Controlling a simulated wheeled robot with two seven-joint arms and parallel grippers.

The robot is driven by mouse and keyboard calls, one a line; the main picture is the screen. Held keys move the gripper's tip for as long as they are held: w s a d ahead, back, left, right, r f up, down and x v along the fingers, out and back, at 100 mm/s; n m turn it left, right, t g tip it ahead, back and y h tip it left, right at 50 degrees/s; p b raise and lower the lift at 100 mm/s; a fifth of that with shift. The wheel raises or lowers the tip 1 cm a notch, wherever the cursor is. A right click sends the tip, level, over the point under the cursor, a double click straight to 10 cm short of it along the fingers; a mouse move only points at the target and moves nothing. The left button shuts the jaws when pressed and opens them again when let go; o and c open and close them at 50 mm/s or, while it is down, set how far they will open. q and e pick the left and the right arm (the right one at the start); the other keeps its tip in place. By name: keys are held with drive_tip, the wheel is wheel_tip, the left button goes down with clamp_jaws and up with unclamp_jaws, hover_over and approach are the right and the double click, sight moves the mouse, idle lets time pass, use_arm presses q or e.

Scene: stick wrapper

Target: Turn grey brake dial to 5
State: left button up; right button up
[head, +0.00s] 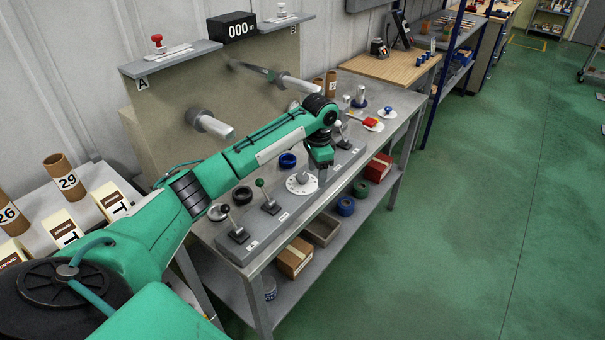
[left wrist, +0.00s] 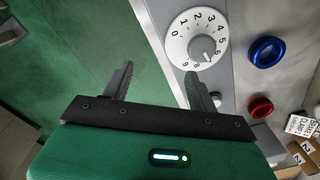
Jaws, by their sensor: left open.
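The grey dial knob (left wrist: 204,46) sits at the middle of a white numbered disc (left wrist: 176,50). Its pointed end faces the lower right of the disc in the left wrist view; the exact number there is too small to tell. In the head view the white disc (head: 293,186) lies on the grey console, below my left gripper (head: 322,163). My left gripper (left wrist: 158,74) is open with nothing between its fingers. In the left wrist view its right finger is just below the disc, and the knob is outside the jaws. My right gripper is not in view.
A black-knobbed lever (head: 235,228) and a green-knobbed lever (head: 266,200) stand left of the disc. A blue ring (head: 287,160) lies behind it, also seen in the left wrist view (left wrist: 266,52) near a red piece (left wrist: 260,107). Green floor (head: 440,240) is clear to the right.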

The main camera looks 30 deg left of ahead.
use_arm(q)
approach(302, 176)
drive_tip(key=shift+n, duration=0.4)
wheel_tip(302, 176, down, 7)
drive_tip(key=shift+w+a+f+p, duration=0.1)
drive_tip(key=shift+f+p, duration=0.15)
drive_tip(key=shift+p, duration=1)
drive_tip(key=shift+f, duration=0.5)
drive_tip(key=c, duration=1)
